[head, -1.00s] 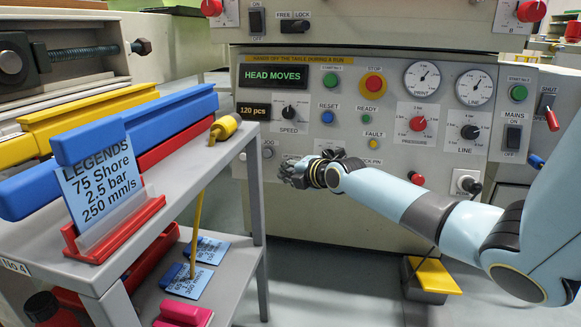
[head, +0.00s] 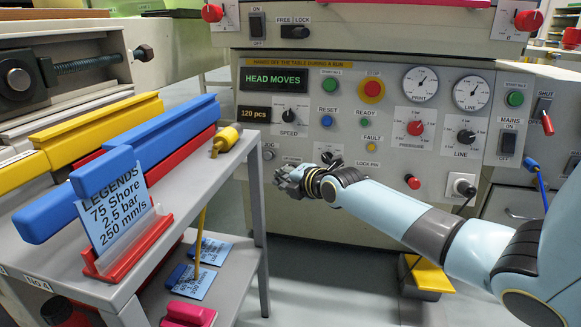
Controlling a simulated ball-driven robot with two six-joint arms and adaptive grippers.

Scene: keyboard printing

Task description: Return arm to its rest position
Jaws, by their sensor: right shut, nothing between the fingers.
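My right arm comes in from the right edge in the head view and reaches across in front of the machine's control panel (head: 395,95). Its gripper (head: 281,178) is at the arm's left end, below the speed knob and near the panel's lower left. The gripper is shut and holds nothing. It is small in the picture, and the lower left of the panel behind it is partly hidden. My left gripper is not in view.
A grey cart (head: 232,163) stands at left with blue, yellow and red bars and a "LEGENDS" card (head: 112,208) in a red holder. A yellow pedal (head: 432,277) is on the floor below the arm. The floor between cart and pedal is clear.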

